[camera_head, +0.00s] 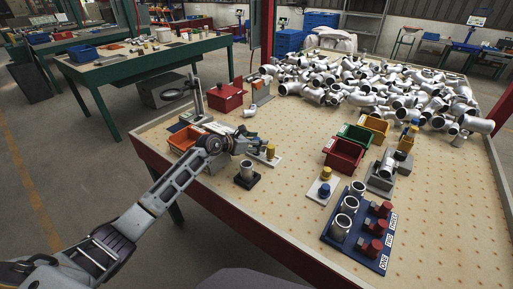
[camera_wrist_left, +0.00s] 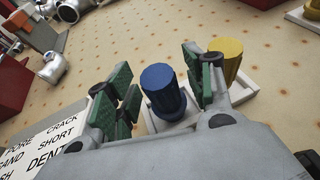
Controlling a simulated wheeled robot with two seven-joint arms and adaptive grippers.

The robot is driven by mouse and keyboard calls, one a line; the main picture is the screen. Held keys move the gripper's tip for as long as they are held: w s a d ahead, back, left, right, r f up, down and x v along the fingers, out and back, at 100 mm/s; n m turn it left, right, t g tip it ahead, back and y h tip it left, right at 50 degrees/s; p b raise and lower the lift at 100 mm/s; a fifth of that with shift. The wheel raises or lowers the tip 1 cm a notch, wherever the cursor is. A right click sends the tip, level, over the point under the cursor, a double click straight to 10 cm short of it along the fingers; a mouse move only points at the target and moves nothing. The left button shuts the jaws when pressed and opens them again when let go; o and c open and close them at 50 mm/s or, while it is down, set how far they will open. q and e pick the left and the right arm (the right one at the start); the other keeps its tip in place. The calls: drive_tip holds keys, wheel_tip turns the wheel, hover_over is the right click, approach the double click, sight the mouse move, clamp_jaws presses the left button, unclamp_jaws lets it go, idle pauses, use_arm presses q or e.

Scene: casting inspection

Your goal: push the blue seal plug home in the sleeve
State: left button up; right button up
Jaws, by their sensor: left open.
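The blue seal plug (camera_wrist_left: 162,92) stands upright on a small white stand beside a yellow plug (camera_wrist_left: 228,60). My left gripper (camera_wrist_left: 158,86) is open, with its green-padded fingers on either side of the blue plug; I cannot tell whether they touch it. A grey upright sleeve (camera_head: 246,170) on a black base stands nearer to me. Its opening looks empty. My right gripper is not in view.
A blue board (camera_head: 340,258) with several sleeves and red parts lies front right. Castings (camera_head: 370,90) pile at the back.

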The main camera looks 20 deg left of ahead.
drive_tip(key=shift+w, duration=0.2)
use_arm(q)
drive_tip(key=shift+c, duration=0.5)
drive_tip(key=c, duration=0.9)
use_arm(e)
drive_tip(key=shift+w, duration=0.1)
use_arm(q)
drive_tip(key=shift+r, duration=0.15)
drive_tip(key=shift+c, duration=0.2)
drive_tip(key=shift+r, duration=0.5)
wheel_tip(320, 180, up, 8)
drive_tip(key=shift+r+p, duration=0.15)
drive_tip(key=shift+p, duration=0.45)
drive_tip(key=shift+r, duration=0.25)
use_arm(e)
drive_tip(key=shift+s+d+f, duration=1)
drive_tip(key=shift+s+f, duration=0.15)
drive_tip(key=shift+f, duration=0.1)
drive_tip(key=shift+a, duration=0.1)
